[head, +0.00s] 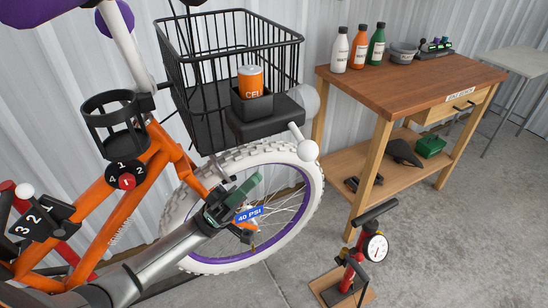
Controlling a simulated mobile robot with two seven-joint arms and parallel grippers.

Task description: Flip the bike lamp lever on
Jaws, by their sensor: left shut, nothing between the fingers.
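The bike lamp is a black box (264,120) mounted at the front of the bike's wire basket, with a pale grey round head (307,101) at its right end. An orange cell (250,83) marked CELL stands upright in a black holder on the box. The lamp lever (307,150) is a short white stalk with a round white knob, pointing down and to the right. My left gripper (247,188) is shut and empty, with green fingers, in front of the front wheel. It is below and left of the lever knob and apart from it. My right gripper is not in view.
The front wheel (315,205) has a white tyre and a blue 40 PSI tag (250,214). A wooden workbench (410,82) holds several bottles and a grey bowl (403,53). A red floor pump (352,270) with a gauge stands at lower right. Concrete floor between is clear.

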